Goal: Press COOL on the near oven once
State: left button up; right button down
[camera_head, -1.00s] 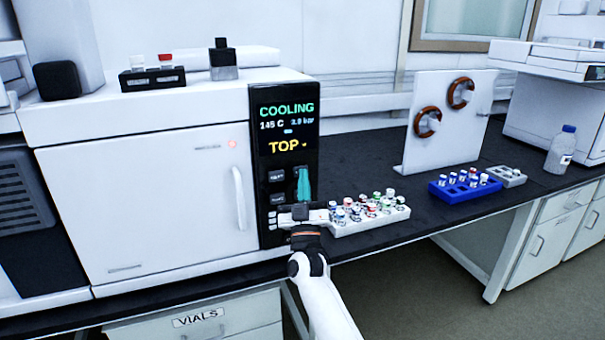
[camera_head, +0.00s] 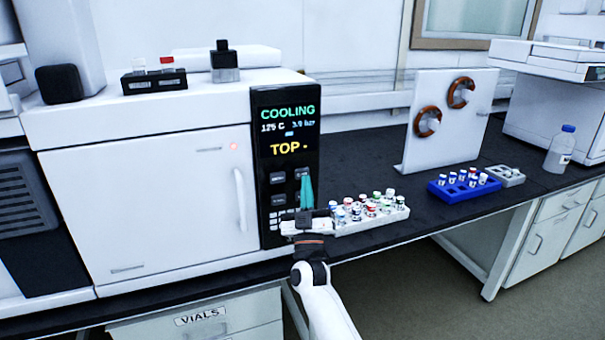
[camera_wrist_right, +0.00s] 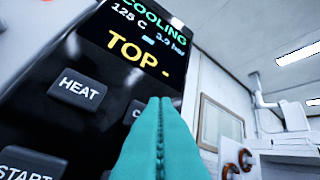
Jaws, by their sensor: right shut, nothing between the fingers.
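The near oven (camera_head: 150,190) is a large white box with a black control panel at its right. Its screen (camera_head: 288,130) reads COOLING, 125 C and TOP. In the right wrist view, the HEAT button (camera_wrist_right: 78,90) is in clear view, with START below it. The COOL button (camera_wrist_right: 134,112) is mostly hidden behind my fingers; only its first letter shows. My right gripper (camera_head: 307,180) is shut and empty, its teal fingers upright in front of the panel's right button column, just below the COOL button's upper part. Whether they touch the panel I cannot tell. My left gripper is not in view.
A white rack (camera_head: 372,221) of capped vials stands right beside the panel, close to my right gripper. Farther right are a white board (camera_head: 450,135) with brown coils, a blue rack (camera_head: 465,193) and a bottle (camera_head: 560,150).

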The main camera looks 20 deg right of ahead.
jog(key=s+p, duration=0.3)
jog(key=s, duration=0.1)
jog(key=shift+s, duration=0.4)
dwell(0.4)
